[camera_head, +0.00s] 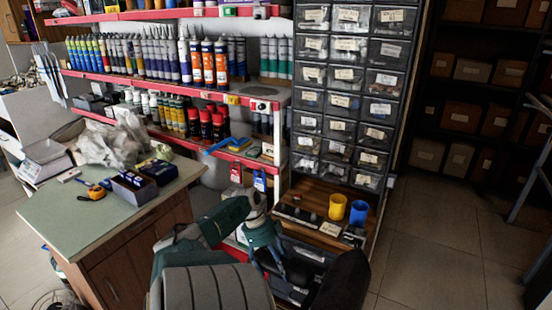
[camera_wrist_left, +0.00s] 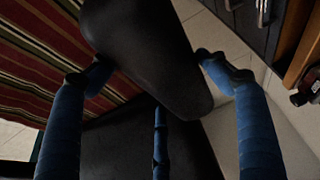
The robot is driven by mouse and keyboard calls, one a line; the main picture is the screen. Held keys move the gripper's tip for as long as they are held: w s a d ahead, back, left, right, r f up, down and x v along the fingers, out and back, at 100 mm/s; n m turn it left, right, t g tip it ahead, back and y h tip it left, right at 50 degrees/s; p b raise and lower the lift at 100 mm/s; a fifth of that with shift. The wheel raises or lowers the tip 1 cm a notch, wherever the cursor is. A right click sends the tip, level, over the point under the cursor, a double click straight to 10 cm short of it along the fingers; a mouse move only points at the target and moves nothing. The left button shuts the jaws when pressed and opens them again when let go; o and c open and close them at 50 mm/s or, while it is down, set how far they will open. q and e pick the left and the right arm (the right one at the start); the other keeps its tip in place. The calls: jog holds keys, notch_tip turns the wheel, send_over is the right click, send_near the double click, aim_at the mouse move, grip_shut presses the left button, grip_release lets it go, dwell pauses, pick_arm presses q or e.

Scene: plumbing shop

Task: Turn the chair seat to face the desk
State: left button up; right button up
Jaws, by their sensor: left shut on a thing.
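My left gripper (camera_head: 272,262) reaches down beside the ribbed part. In the left wrist view its blue fingers (camera_wrist_left: 155,72) are closed around a long black pad (camera_wrist_left: 140,45), which looks like the chair's armrest. A wider dark surface (camera_wrist_left: 95,145), likely the seat, lies below it. The desk (camera_head: 85,222) with a green top stands at the left. My right gripper is not in view.
A red-edged shelf (camera_head: 270,105) of tubes and cans stands behind, beside a rack of labelled drawers (camera_head: 345,75). Blue and yellow cups (camera_head: 358,212) stand on a low wooden shelf. Tiled floor (camera_head: 430,225) is clear at the right. Striped fabric (camera_wrist_left: 40,55) shows in the wrist view.

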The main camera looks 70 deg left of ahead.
pick_arm(q)
jog(key=o, duration=1.7)
jog(key=shift+f, duration=0.1)
jog(key=v, duration=1.2)
